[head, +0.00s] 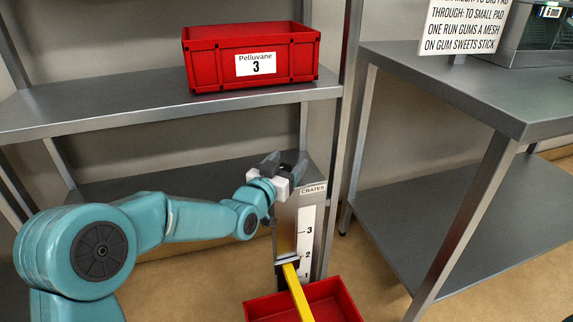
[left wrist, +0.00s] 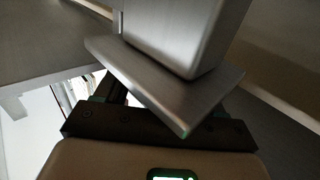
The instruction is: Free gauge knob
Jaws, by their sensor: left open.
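The gauge is an upright metal post (head: 287,232) labelled CRATES, with a white scale (head: 306,240) numbered 1 to 3. A dark slider (head: 287,262) with a yellow bar (head: 298,291) sits a little below the 2 mark. My left gripper (head: 284,166) is open at the top of the post. In the left wrist view a grey metal block with a flat plate (left wrist: 165,85) lies close in front of the gripper; I cannot tell whether they touch. No knob can be made out clearly; the gripper hides part of the post's top. My right gripper is not in view.
A red crate (head: 212,72) labelled Pelluvane 3 stands on the upper shelf (head: 90,104). Another red crate (head: 345,296) is on the floor at the post's foot. A metal table (head: 450,85) with a sign (head: 464,22) stands at the right.

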